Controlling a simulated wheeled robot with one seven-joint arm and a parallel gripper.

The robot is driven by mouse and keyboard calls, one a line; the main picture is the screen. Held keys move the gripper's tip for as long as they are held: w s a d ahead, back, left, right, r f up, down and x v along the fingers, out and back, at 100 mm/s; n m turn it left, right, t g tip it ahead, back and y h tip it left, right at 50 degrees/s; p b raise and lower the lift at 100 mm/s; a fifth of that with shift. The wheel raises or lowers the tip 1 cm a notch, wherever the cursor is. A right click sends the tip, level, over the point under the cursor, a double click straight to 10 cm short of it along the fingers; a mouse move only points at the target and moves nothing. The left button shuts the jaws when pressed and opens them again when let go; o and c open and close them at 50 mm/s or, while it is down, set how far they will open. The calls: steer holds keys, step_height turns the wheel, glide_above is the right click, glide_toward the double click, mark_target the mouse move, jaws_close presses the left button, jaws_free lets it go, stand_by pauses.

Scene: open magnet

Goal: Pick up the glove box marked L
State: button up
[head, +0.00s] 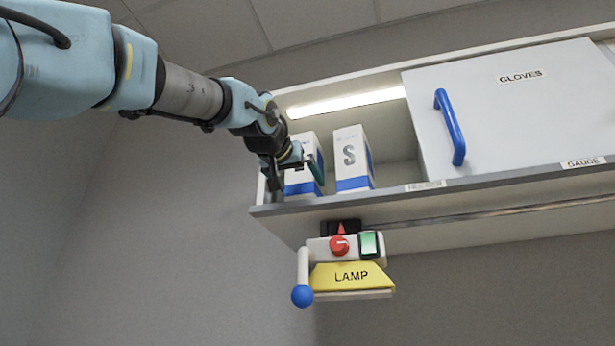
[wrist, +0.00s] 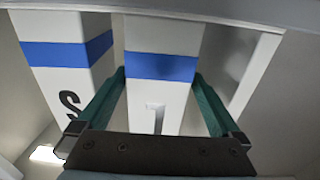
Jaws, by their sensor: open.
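The box marked L (wrist: 160,88) is white with a blue band and stands between my fingers in the wrist view. Its letter is upside down there and partly hidden by my gripper's base. In the head view the same box (head: 300,186) stands at the left end of the shelf, its face mostly covered by my gripper (head: 301,166). My gripper is open, with one green finger on each side of the box (wrist: 159,75). I cannot tell whether the fingers touch it. A similar box marked S (head: 351,160) stands to its right and shows at left in the wrist view (wrist: 68,82).
The cabinet shelf (head: 400,198) holds both boxes. A white panel (head: 500,120) labelled GLOVES, with a blue handle (head: 449,128), covers its right part. A light strip (head: 347,102) runs above the boxes. A yellow LAMP unit (head: 350,277) hangs below. The cabinet's side wall is close on the left.

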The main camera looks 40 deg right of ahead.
steer(key=shift+w+d+r+p, duration=0.2)
steer(key=shift+d+p, duration=0.25)
steer(key=shift+d, duration=0.05)
steer(key=p+x, duration=0.2)
steer(key=x, duration=0.2)
steer(key=shift+d+f+p, duration=0.1)
steer(key=shift+d+p, duration=0.05)
steer(key=shift+p, duration=0.15)
steer(key=shift+c, duration=0.4)
steer(key=c, duration=1.3)
steer(key=shift+c, duration=0.7)
steer(key=shift+r, duration=0.2)
